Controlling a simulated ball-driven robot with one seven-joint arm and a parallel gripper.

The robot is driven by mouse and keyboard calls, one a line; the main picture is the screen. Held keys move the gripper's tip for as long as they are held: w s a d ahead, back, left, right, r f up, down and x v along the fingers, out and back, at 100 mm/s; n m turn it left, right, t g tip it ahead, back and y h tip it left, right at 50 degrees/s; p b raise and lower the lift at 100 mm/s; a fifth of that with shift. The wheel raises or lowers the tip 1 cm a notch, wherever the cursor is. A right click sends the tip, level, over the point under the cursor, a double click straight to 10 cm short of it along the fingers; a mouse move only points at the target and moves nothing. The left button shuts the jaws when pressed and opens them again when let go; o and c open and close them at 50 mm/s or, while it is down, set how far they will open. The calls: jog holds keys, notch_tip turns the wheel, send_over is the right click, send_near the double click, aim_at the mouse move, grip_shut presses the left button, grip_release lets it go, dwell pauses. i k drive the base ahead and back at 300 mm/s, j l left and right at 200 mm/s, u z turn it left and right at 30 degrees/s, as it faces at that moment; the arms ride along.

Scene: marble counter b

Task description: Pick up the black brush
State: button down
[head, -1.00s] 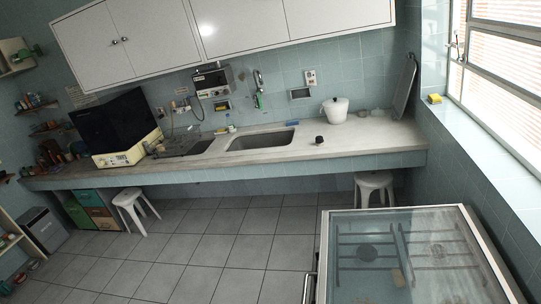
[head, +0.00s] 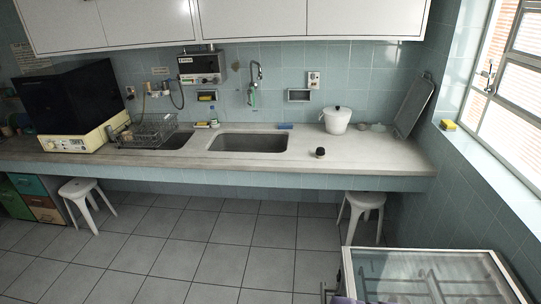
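A small black object (head: 320,152), taken to be the black brush, sits on the marble counter (head: 390,160) to the right of the sink and near the counter's front part. It is too small in the picture to make out bristles or a handle. Nothing touches it. My gripper does not show clearly in the head view, and its fingers cannot be seen.
A sink (head: 248,143) lies to its left and a white lidded pot (head: 337,120) behind it. A glass-topped stove (head: 430,275) stands at the lower right. White stools (head: 363,205) stand under the counter, and one (head: 80,190) is further left. The tiled floor between is clear.

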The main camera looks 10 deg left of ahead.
aim_at(320, 153)
jog(key=z, duration=2.25)
jog(key=u, duration=2.25)
jog(key=i+j, duration=0.15)
jog(key=j, duration=0.2)
jog(key=i+j, duration=0.15)
jog(key=j, duration=0.2)
jog(key=i+j, duration=0.15)
jog(key=j, duration=0.2)
jog(key=i+j, duration=0.15)
jog(key=j, duration=0.2)
jog(key=i+j, duration=0.2)
jog(key=j, duration=0.15)
